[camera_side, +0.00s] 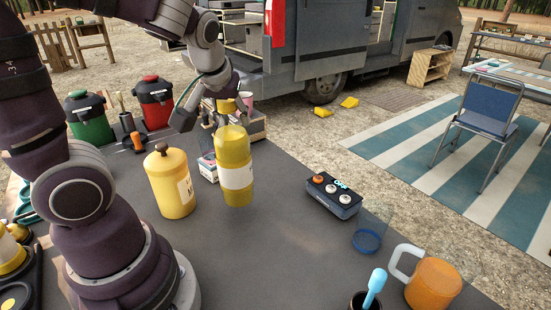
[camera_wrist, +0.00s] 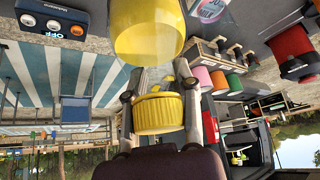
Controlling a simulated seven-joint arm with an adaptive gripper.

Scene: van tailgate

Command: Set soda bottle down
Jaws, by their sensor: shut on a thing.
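The soda bottle (camera_side: 236,172) is yellow with a white label and stands roughly upright above the grey tabletop (camera_side: 290,250). In the side view I cannot tell whether its base touches the table. My gripper (camera_side: 227,106) comes from above and is shut on the bottle's yellow cap. In the wrist view, the two fingers of my gripper (camera_wrist: 160,112) sit on either side of the ribbed cap, and part of the soda bottle (camera_wrist: 148,35) shows beyond it. The bottle's underside is hidden.
A yellow canister (camera_side: 171,183) stands close left of the bottle, with a small box (camera_side: 208,168) behind. A black-blue control box (camera_side: 333,195), a blue clear cup (camera_side: 367,240) and an orange mug (camera_side: 433,284) are to the right. Bare table lies in front of the bottle.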

